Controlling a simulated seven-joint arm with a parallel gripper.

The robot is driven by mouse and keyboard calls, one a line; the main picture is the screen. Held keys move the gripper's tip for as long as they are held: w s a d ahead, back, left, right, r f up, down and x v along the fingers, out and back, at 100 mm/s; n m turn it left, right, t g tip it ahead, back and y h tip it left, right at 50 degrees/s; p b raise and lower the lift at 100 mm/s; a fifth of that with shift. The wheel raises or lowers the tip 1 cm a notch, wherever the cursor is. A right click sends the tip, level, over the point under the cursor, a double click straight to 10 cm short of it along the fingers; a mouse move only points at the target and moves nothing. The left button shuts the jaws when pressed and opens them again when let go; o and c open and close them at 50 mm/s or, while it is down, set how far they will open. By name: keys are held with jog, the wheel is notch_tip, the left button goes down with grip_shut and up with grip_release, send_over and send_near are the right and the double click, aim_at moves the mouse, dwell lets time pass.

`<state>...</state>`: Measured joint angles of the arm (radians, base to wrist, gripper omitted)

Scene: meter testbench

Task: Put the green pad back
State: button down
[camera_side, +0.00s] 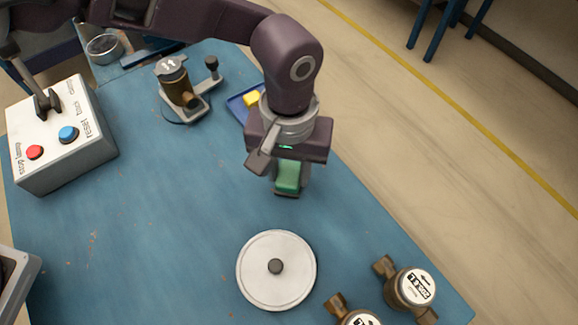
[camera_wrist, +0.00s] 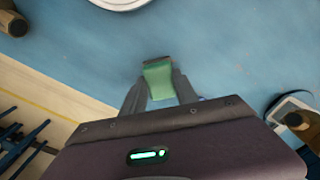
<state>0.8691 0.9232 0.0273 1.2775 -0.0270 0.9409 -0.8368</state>
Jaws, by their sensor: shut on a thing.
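The green pad (camera_side: 288,176) is held between the fingers of my gripper (camera_side: 287,186), over the blue table to the right of its middle. In the wrist view the green pad (camera_wrist: 159,80) sits between the two dark fingers of my gripper (camera_wrist: 158,88), with a dark strip along its far end. The gripper is shut on it. Whether the pad touches the table is hard to tell. A blue tray (camera_side: 236,107) with a yellow block (camera_side: 251,98) lies just behind my gripper, partly hidden by it.
A round white plate with a dark knob (camera_side: 262,288) lies in front. Brass meters (camera_side: 407,288) stand at the front right. A brass meter in a clamp stand (camera_side: 178,85) is at the back. A control box (camera_side: 60,135) is at left. The middle left of the table is clear.

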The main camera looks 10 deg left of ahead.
aim_at(289, 173)
jog(key=c, duration=0.9)
grip_release()
jog(key=shift+f, duration=0.15)
jog(key=shift+c, duration=0.2)
notch_tip(289, 173, up, 12)
jog(key=a+r+t+h, duration=0.1)
jog(key=a+r, duration=0.6)
jog(key=a, duration=0.4)
jog(key=a+r+t, duration=0.1)
jog(key=a+r, duration=0.6)
jog(key=a, duration=0.4)
jog(key=s+a+f+t+y, duration=0.1)
jog(key=s+a+f+t, duration=0.2)
jog(key=s+a, duration=1.1)
jog(key=shift+s+f+t, duration=0.3)
jog(key=shift+f, duration=0.3)
